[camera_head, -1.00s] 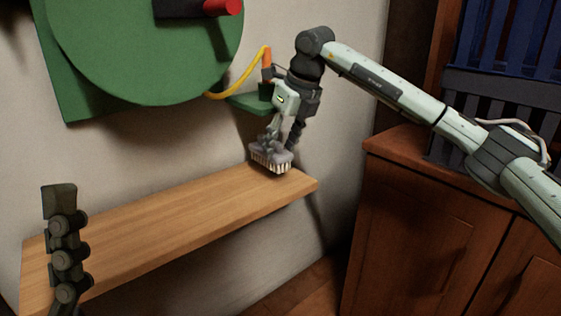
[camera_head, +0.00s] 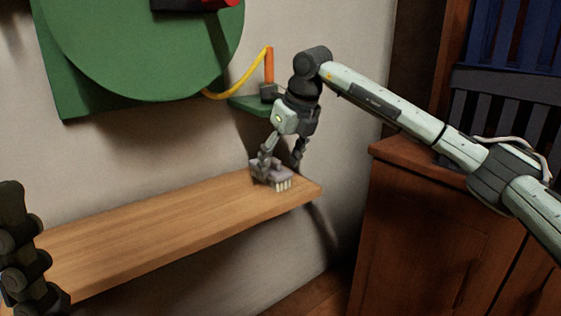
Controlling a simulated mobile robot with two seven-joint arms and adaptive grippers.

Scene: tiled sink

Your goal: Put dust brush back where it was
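The dust brush (camera_head: 270,174), grey with pale bristles, is at the right end of the wooden shelf (camera_head: 150,226). It appears to rest on the shelf top, with its bristles showing at its front right. My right gripper (camera_head: 281,165) is directly above it, pointing down. Its fingers are spread, one against or just over the brush's left part and one past its right side. Whether they touch the brush is hard to tell. Part of my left gripper (camera_head: 22,255) shows as dark finger links at the lower left, cut by the frame edge; its opening is hidden.
A green board with a large disc (camera_head: 150,45) is on the wall above the shelf. A small green ledge (camera_head: 250,104) with an orange-handled item (camera_head: 269,66) and yellow cord is behind my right wrist. A brown cabinet (camera_head: 430,230) stands right. The shelf's middle is bare.

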